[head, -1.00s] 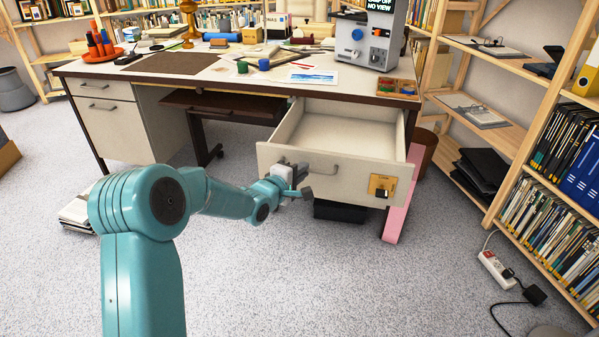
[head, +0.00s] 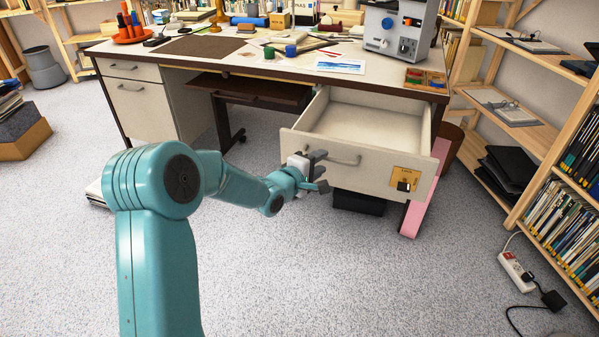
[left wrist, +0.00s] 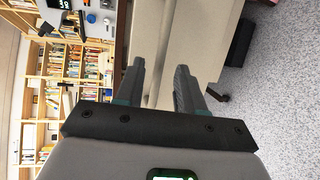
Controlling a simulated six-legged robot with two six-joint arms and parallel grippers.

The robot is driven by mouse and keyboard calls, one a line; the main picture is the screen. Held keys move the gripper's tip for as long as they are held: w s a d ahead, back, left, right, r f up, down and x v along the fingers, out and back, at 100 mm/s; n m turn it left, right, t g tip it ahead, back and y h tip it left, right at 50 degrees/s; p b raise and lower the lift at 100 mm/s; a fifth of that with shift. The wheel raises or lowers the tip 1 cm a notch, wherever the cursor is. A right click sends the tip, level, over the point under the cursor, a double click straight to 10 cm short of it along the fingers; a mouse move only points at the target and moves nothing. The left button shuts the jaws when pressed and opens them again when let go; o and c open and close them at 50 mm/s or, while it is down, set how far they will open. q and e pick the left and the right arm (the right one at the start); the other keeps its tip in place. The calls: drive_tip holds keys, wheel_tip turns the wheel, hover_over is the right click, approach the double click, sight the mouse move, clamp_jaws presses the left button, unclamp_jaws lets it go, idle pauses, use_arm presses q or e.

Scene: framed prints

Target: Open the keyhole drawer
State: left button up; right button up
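The keyhole drawer (head: 362,163) is pulled well out of the right side of the desk, and its empty inside shows from above. Its front has a bar handle (head: 345,160) and a brass lock plate (head: 407,178) with a dark key or knob in it. My left gripper (head: 320,172) is at the handle's left end, with its fingers apart. In the left wrist view, the open fingers (left wrist: 160,80) have the handle bar (left wrist: 164,35) running between them; whether they touch it I cannot tell. My right gripper is not in view.
The desk (head: 240,62) carries papers, tools and a grey device (head: 397,30). A pink strip (head: 425,195) stands by its right leg. Shelves (head: 520,120) line the right, with a power strip (head: 515,270) on the floor. The floor before the drawer is clear.

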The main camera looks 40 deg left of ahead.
use_arm(q)
drive_tip(key=a+p+v, duration=0.1)
drive_tip(key=p+v, duration=0.1)
drive_tip(key=v, duration=1.2)
drive_tip(key=shift+d+p, duration=0.35)
drive_tip(key=shift+d, duration=0.1)
drive_tip(key=shift+r, duration=0.1)
